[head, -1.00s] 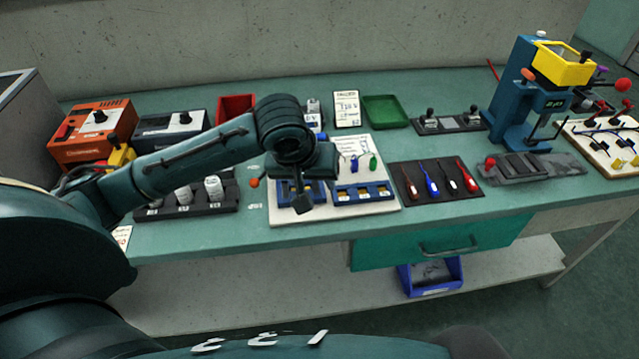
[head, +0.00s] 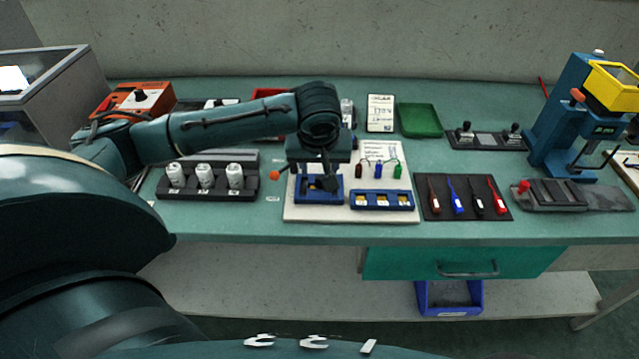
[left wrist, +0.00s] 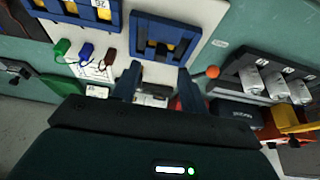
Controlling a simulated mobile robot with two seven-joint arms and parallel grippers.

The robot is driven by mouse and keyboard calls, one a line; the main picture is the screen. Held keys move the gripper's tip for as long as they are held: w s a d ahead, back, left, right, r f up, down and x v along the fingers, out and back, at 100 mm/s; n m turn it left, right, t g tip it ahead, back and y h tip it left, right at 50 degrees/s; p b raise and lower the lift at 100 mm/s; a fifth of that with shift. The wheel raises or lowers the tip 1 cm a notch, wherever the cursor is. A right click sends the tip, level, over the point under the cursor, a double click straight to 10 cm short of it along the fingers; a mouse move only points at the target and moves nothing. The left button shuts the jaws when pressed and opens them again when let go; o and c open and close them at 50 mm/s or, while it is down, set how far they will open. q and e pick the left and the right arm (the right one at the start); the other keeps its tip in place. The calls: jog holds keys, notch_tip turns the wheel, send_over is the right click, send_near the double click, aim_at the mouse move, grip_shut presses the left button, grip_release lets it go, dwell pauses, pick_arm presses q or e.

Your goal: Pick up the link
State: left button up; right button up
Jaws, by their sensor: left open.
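My left gripper (head: 320,182) is open over the left blue holder (head: 300,196) on a white board (head: 350,212). In the left wrist view, the two fingers of the gripper (left wrist: 159,78) are apart with nothing held between them. The blue holder (left wrist: 143,22) lies just beyond the fingertips, with a dark piece (left wrist: 158,46) and yellow-orange bits in it. I cannot tell for certain which piece is the link. Brown, blue and green wired tags (head: 379,170) lie on the board to the right. My right gripper is not in view.
A second blue holder (head: 382,200) sits right of the first. A black rack with white cylinders (head: 205,177) stands left. A dark mat with screwdrivers (head: 465,210) and a blue press (head: 560,120) are right. A green tray (head: 418,120) is behind.

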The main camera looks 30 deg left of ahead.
aim_at(319, 184)
pick_arm(q)
jog(key=x, duration=0.5)
jog(key=shift+w+a+f, duration=0.1)
jog(key=shift+f, duration=0.05)
grip_shut()
